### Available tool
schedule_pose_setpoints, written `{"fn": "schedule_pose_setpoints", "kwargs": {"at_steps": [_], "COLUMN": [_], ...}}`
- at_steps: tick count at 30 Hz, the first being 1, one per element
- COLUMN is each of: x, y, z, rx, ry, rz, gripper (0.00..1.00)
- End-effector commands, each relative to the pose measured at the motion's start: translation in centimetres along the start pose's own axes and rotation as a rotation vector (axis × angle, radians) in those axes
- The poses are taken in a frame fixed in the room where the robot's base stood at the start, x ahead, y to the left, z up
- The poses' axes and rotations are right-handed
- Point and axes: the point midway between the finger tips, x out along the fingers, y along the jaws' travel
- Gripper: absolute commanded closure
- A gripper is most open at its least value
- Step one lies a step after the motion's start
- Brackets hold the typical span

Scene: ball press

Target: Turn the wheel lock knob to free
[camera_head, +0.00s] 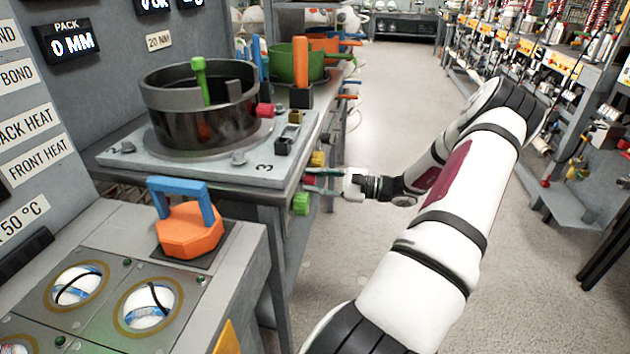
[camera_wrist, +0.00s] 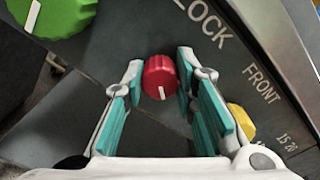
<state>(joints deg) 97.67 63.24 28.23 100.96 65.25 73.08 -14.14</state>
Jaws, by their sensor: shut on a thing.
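A small red knob (camera_wrist: 159,77) with a white pointer line sits on the dark panel (camera_wrist: 95,97) beside a partly visible label reading "LOCK" (camera_wrist: 200,22). Its pointer is aimed toward the bottom of the wrist view. My gripper (camera_wrist: 161,66) is shut on this knob, with a teal-padded finger on its left and right. In the head view, the red knob (camera_head: 309,181) shows at the press table's front edge, with my gripper (camera_head: 322,182) reaching it from the right. The fingers partly cover the knob there.
A green knob (camera_wrist: 52,12) is left of the red one; a yellow knob (camera_wrist: 241,121) is near my right finger by the "FRONT" label (camera_wrist: 262,84). Above stands a dark round pot (camera_head: 200,115) on the grey press plate (camera_head: 150,158).

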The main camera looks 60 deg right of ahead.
Motion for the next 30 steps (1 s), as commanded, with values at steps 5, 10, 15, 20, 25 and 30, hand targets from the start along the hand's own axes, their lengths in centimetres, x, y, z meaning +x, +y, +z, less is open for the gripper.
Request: {"fn": "schedule_pose_setpoints", "kwargs": {"at_steps": [5,10,15,20,25,30], "x": [-0.05,-0.04,-0.04,-0.03,-0.03,-0.03], "y": [0.08,0.11,0.13,0.15,0.16,0.17], "z": [-0.09,-0.11,-0.1,-0.09,-0.08,-0.07], "rx": [-0.166,-0.32,-0.451,-0.546,-0.612,-0.646], "ry": [0.002,0.002,0.002,0.001,0.001,0.001], "rz": [0.0,0.0,0.001,0.001,0.001,0.001], "gripper": [1.0,1.0,1.0,1.0,1.0,1.0]}}
